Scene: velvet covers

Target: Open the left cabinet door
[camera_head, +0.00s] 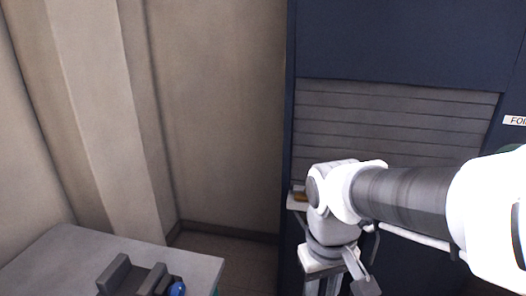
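A tall dark blue cabinet (395,45) stands at the right, with a grey slatted panel (400,115) set into its front. A dark blue surface continues below the slats, mostly behind my arm. I cannot make out a separate left door or its handle. My gripper (340,284) hangs below my white and grey wrist, in front of the lower left part of the cabinet. Its lower end is cut off by the bottom edge, so I cannot tell whether it is open or touches anything.
A grey tabletop (75,262) lies at the lower left, with a dark grey block-shaped item (130,277) and a small blue round object (177,289) on it. Beige walls (215,110) stand behind. A strip of floor shows between table and cabinet. A white label (514,120) is at far right.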

